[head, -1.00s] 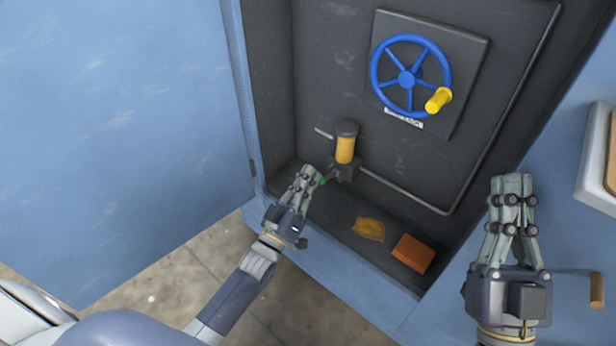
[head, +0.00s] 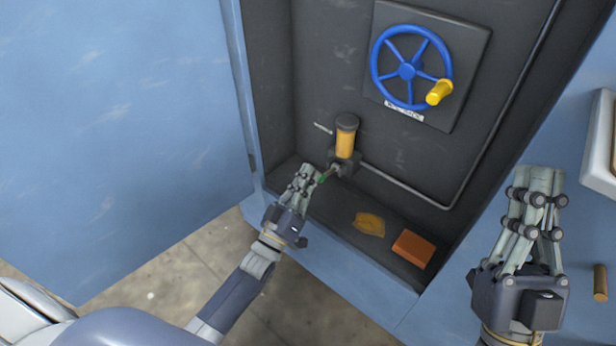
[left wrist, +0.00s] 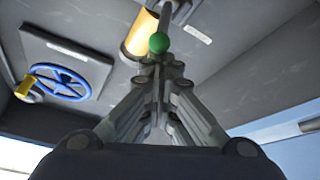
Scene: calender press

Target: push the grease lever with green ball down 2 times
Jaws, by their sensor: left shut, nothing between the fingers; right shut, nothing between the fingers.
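The grease lever's green ball (head: 322,179) shows beside the tips of my left gripper (head: 307,172) in the head view. The lever runs from the ball up to the dark base of the amber grease pump (head: 345,142) on the cabinet's back wall. In the left wrist view the green ball (left wrist: 159,42) appears just beyond my shut left fingertips (left wrist: 158,62), with the amber cylinder (left wrist: 139,34) behind. I cannot tell whether the fingers touch the ball. My right gripper (head: 541,180) is shut and empty, in front of the blue panel at the right.
A blue handwheel (head: 407,71) with a yellow knob (head: 439,92) is above the pump. A yellowish patch (head: 369,223) and an orange block (head: 412,248) lie on the cabinet floor. A pipe (head: 408,188) runs along the back wall. The blue door (head: 120,150) stands at the left.

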